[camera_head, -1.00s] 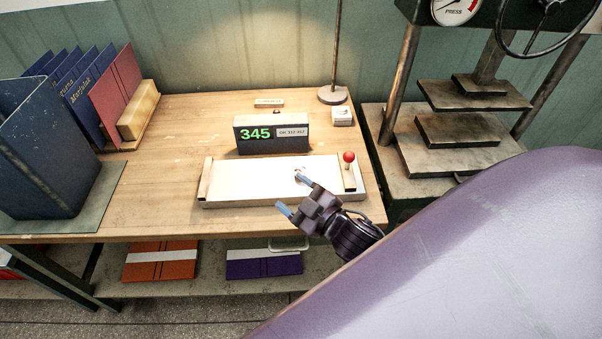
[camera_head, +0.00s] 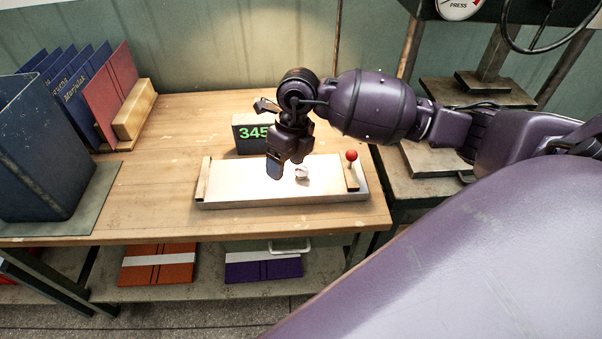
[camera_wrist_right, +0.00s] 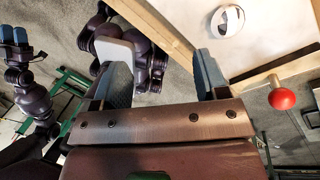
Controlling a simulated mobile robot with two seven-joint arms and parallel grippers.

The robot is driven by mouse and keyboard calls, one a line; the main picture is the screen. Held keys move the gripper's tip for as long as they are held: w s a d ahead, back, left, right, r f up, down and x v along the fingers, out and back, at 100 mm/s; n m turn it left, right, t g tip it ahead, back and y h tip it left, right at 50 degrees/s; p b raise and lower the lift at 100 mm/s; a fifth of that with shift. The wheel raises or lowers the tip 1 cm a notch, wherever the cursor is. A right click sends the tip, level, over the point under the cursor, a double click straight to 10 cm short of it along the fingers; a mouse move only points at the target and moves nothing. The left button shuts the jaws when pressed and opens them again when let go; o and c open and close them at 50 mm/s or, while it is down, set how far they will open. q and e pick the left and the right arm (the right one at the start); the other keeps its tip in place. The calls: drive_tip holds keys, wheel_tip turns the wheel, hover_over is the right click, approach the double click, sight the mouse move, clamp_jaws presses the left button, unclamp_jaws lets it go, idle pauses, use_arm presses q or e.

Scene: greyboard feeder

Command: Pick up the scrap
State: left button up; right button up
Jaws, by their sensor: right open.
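The scrap (camera_head: 302,173) is a small crumpled whitish piece on the white plate of the feeder tray (camera_head: 235,190). It also shows in the right wrist view (camera_wrist_right: 228,20), at the top, beyond the right-hand finger. My right gripper (camera_head: 277,168) points down over the plate, just left of the scrap in the head view. In the right wrist view (camera_wrist_right: 163,75) its blue-padded fingers are apart with nothing held between them. My left gripper (camera_wrist_right: 15,36) appears at the left edge of the right wrist view, too small to read its jaws; the head view does not show it.
A red-knobbed lever (camera_head: 351,157) stands at the tray's right end. A display (camera_head: 248,136) behind the tray is partly hidden by my right arm. Books (camera_head: 75,95) and a dark blue bin (camera_head: 38,150) fill the left. A press (camera_head: 478,90) stands right.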

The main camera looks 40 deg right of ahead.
sight(301, 168)
drive_tip(key=d+h, duration=0.1)
drive_tip(key=w+d+r+h, duration=0.1)
drive_tip(key=d, duration=0.1)
drive_tip(key=w+d+h, duration=0.1)
drive_tip(key=d, duration=0.1)
drive_tip(key=shift+d+r+t, duration=0.15)
drive_tip(key=shift+r+t, duration=0.1)
drive_tip(key=shift+t, duration=0.05)
drive_tip(key=f, duration=0.6)
drive_tip(key=f+b, duration=0.1)
drive_tip(key=f, duration=0.3)
drive_tip(key=shift+w+d, duration=0.25)
drive_tip(key=shift+w, duration=0.05)
drive_tip(key=c, duration=1)
